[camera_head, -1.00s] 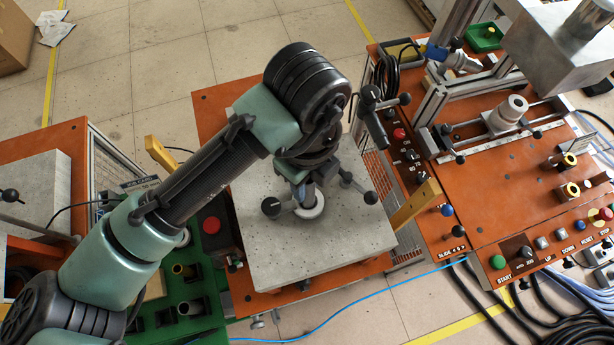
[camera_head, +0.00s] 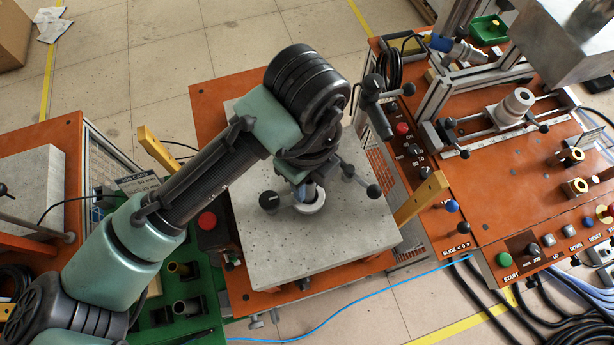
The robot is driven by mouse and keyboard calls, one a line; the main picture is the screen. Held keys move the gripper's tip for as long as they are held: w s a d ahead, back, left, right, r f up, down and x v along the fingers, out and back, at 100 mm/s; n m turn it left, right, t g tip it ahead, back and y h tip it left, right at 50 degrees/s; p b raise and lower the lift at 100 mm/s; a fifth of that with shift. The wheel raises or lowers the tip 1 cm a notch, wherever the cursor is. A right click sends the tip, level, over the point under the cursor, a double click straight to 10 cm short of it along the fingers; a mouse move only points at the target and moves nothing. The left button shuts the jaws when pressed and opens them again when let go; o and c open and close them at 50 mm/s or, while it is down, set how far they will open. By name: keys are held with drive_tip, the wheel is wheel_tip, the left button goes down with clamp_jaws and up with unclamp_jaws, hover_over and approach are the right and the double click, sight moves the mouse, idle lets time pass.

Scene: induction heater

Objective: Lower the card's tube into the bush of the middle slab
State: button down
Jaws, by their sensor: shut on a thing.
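The middle slab (camera_head: 268,246) is a speckled grey block on an orange-topped stand in the centre. Its bush (camera_head: 316,207) shows as a pale ring with a dark opening, partly covered by my gripper. My gripper (camera_head: 306,186) points down over the bush and is shut on a narrow grey tube (camera_head: 309,193), of which only a short piece shows. The tube's lower end is at the ring; I cannot tell whether it is inside or just above. A card with printed lines (camera_head: 138,183) lies to the left, partly behind my arm.
Dark clamp knobs (camera_head: 374,191) stand around the bush, close to my gripper. A green tray (camera_head: 205,328) with brass tubes is at lower left. An orange control bench (camera_head: 520,200) fills the right. The slab's front part is clear.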

drive_tip(key=shift+f, duration=0.25)
drive_tip(key=c, duration=0.6)
unclamp_jaws()
drive_tip(key=shift+o, duration=0.2)
wheel_tip(320, 180, up, 13)
drive_tip(key=b, duration=0.1)
